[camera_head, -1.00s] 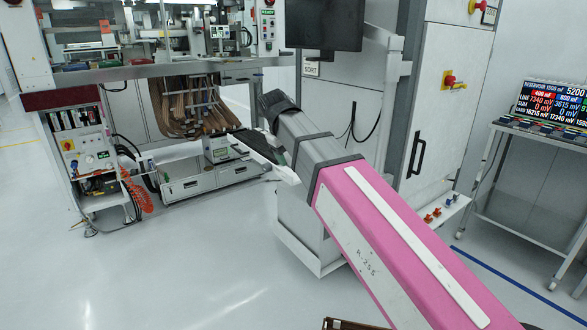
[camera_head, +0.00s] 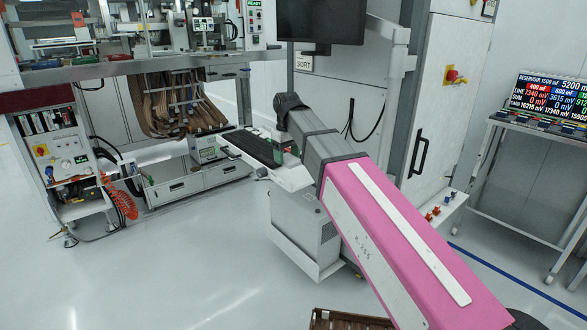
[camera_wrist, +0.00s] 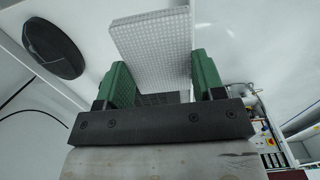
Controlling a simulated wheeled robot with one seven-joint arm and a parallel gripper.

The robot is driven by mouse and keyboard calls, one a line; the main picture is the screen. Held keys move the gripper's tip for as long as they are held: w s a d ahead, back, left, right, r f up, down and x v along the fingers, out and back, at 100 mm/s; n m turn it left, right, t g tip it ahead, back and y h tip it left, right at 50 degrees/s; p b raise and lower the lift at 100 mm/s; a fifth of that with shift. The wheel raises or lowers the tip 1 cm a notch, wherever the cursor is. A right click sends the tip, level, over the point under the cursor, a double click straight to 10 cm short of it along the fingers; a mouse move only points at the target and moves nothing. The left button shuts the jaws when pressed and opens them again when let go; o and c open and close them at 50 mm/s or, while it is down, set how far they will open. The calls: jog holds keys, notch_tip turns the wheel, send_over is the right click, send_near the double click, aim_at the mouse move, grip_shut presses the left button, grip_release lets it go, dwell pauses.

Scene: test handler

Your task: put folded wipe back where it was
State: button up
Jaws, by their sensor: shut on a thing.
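The folded wipe (camera_wrist: 155,45) is a white, finely textured flat block in the wrist view. My gripper (camera_wrist: 160,78) has two green-padded fingers, one on each side of the wipe, and is shut on it. The wipe sticks out beyond the fingertips and its lower part lies between them. In the head view my pink and grey arm reaches forward to a small white cart (camera_head: 292,180) with a dark-topped shelf. The arm hides part of this cart, and I cannot make out the wipe there. Which spot the wipe came from does not show.
A bench machine (camera_head: 150,70) with brown hanging cables stands at left, with a connector cart (camera_head: 62,160) beside it. A dark monitor (camera_head: 320,20) hangs above the white cart. A table with a readout screen (camera_head: 553,102) is at right. A brown crate (camera_head: 340,321) lies at the bottom edge. Floor at left is clear.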

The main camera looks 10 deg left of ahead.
aim_at(294, 174)
jog(key=w+d+f, duration=0.1)
jog(key=w+f, duration=0.1)
jog(key=w, duration=0.1)
jog(key=shift+d+f, duration=0.1)
jog(key=shift+d, duration=0.25)
jog(key=shift+f, duration=1.9)
jog(key=o, duration=0.9)
jog(key=shift+c, duration=0.2)
notch_tip(294, 174, up, 12)
jog(key=shift+s, duration=0.1)
